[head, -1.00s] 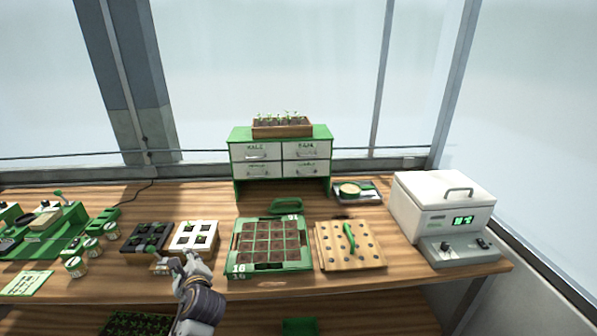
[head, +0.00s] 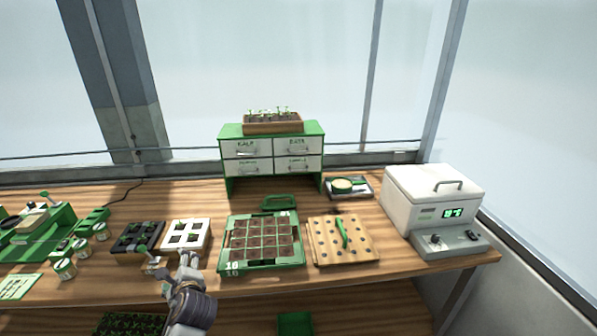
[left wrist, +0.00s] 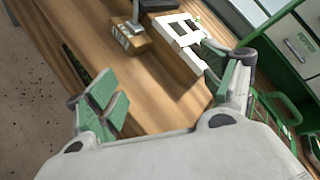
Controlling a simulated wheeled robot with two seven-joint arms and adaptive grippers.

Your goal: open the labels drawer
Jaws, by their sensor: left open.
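A small green cabinet (head: 226,184) with two rows of two white drawers stands at the back of the bench, all of them shut. The lower right drawer (head: 294,166) has a handle and small blurred lettering that may read labels. White drawer fronts with a handle (left wrist: 297,48) also show at the upper right in the left wrist view, but I cannot tell which drawers they are. My left gripper (head: 188,262) is near the bench's front edge, well short of the cabinet. In the left wrist view its green-padded fingers (left wrist: 165,88) are apart with nothing between them. My right gripper is out of view.
A wooden seedling box (head: 272,128) sits on the cabinet. A green handled tool (head: 278,203) and a green-edged seed tray (head: 261,267) lie in front of it. A wooden dibber board (head: 370,252) and a white machine (head: 410,200) stand right. A white tray (head: 203,226) is beside my left gripper.

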